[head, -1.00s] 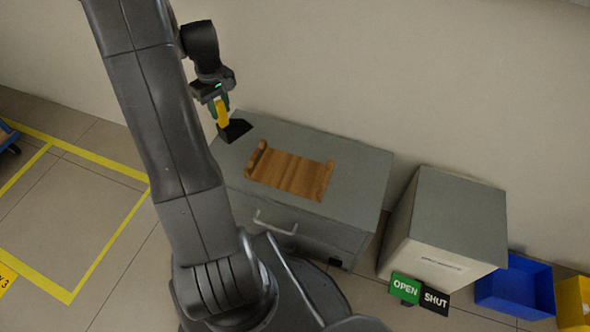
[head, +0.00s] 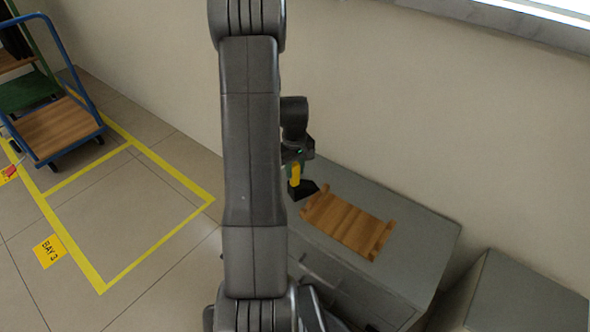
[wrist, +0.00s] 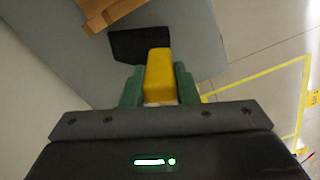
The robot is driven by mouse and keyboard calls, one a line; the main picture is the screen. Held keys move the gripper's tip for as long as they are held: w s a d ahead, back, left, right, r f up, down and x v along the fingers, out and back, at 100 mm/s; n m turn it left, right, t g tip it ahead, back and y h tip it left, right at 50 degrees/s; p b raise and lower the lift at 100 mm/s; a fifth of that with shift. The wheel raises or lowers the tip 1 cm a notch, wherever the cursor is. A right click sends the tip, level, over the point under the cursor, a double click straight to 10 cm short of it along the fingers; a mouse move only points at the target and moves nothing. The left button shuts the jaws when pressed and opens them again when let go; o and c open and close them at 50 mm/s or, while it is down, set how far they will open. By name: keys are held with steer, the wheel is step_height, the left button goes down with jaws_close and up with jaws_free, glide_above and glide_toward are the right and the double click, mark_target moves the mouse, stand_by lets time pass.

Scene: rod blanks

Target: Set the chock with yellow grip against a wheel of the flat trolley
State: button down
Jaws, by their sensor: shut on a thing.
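My gripper (head: 295,172) is shut on the yellow grip of the black chock (head: 303,190), beside the wooden rack over the grey cabinet's left end. In the wrist view the yellow grip (wrist: 159,75) sits between the green fingers, with the black chock body (wrist: 138,45) beyond it. I cannot tell whether the chock touches the cabinet top. A flat trolley (head: 58,132) with a wooden deck and blue frame stands on the floor at the far left. Its small dark wheels (head: 52,167) show at its near edge.
The grey cabinet (head: 420,235) carries the wooden rack (head: 347,224). Yellow tape (head: 160,242) marks an empty floor bay, with a BAY 3 label (head: 48,251). Another trolley with a green deck (head: 28,92) stands behind the blue one. A wall runs along the back.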

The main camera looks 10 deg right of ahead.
steer(key=shift+f, duration=0.1)
steer(key=c, duration=1.1)
jaws_free()
